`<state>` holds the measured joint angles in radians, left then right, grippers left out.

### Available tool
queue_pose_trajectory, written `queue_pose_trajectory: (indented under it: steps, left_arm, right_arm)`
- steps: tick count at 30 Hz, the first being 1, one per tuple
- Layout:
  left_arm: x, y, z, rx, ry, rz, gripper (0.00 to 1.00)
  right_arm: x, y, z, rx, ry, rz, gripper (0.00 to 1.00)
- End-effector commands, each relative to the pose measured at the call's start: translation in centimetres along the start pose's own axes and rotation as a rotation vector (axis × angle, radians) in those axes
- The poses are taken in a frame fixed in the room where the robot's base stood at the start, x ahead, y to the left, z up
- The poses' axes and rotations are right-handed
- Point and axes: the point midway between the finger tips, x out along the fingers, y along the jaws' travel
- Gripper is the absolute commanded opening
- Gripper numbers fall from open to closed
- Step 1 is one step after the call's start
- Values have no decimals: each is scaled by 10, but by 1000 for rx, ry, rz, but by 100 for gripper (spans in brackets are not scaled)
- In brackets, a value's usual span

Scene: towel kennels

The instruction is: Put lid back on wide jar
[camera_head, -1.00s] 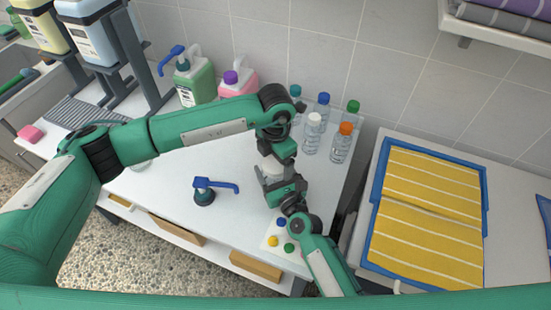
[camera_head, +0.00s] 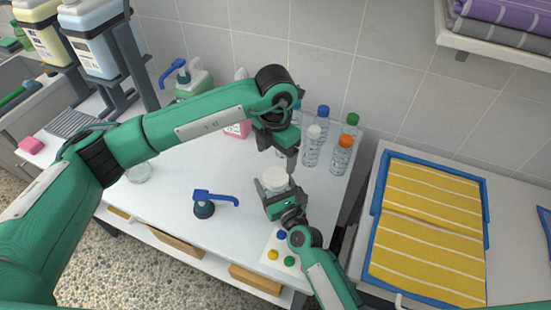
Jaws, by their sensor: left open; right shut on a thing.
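My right gripper (camera_head: 272,190) is shut on a white round lid (camera_head: 274,178) and holds it over the right part of the white table. My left gripper (camera_head: 286,160) is open, pointing down just above and behind the lid; its fingers are small and partly dark against the table. A clear wide glass jar (camera_head: 139,173) stands on the left of the table, partly hidden by my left arm. It shows no cap that I can make out.
A blue pump head (camera_head: 205,203) stands mid-table. Several capped bottles, one orange-capped (camera_head: 341,155), stand at the back right. A card with coloured caps (camera_head: 283,250) lies at the front right. Green (camera_head: 195,80) and pink (camera_head: 238,130) jugs stand at the back.

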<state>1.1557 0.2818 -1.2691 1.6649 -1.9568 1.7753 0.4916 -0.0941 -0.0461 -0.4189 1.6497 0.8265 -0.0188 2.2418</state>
Motion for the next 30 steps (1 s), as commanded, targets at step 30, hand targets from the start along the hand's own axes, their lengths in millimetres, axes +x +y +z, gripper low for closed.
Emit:
queue_pose_trajectory:
  steps: [30]
  left_arm:
    - [77, 0, 0, -6, 0, 1, 82]
  right_arm:
    - [0, 0, 0, 0, 0, 0, 4]
